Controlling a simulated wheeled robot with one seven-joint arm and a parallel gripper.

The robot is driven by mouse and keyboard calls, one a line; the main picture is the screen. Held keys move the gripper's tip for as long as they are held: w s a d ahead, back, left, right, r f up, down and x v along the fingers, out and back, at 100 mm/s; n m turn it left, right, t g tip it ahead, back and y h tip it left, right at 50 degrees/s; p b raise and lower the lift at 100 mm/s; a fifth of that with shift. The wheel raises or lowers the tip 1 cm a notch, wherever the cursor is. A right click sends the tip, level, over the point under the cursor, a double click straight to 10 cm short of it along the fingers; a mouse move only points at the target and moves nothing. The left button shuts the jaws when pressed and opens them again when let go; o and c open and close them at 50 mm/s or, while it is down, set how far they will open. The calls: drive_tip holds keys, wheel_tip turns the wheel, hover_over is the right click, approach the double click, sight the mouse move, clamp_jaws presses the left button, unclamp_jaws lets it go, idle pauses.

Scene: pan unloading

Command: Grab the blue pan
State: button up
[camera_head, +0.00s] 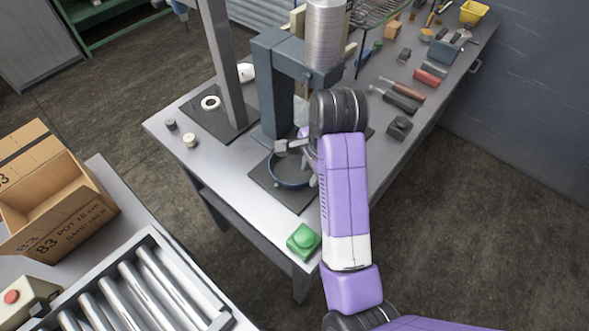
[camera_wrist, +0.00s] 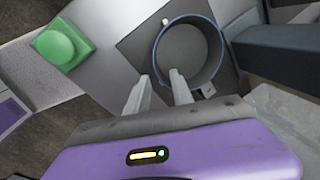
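The blue pan (camera_head: 289,171) sits on a dark square plate under the press on the workbench, partly hidden by my arm and gripper in the head view. In the wrist view the pan (camera_wrist: 219,62) is a round vessel with a blue rim and grey inside. My gripper (camera_head: 293,146) is over the pan's rim in the head view. The fingers are open; I cannot tell whether one touches the rim.
The press column (camera_head: 272,85) stands right behind the pan. A green button (camera_head: 303,241) sits at the bench's front corner. A cardboard box (camera_head: 50,195) and a roller conveyor (camera_head: 150,290) are at the left. Several tools lie along the back of the bench.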

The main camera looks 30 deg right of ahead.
sight(308, 180)
drive_tip(key=b+x, duration=0.3)
drive_tip(key=x, duration=0.1)
drive_tip(key=shift+s+a, duration=0.1)
drive_tip(key=shift+r, duration=0.1)
drive_tip(key=shift+c, duration=0.2)
clamp_jaws()
idle(1.0)
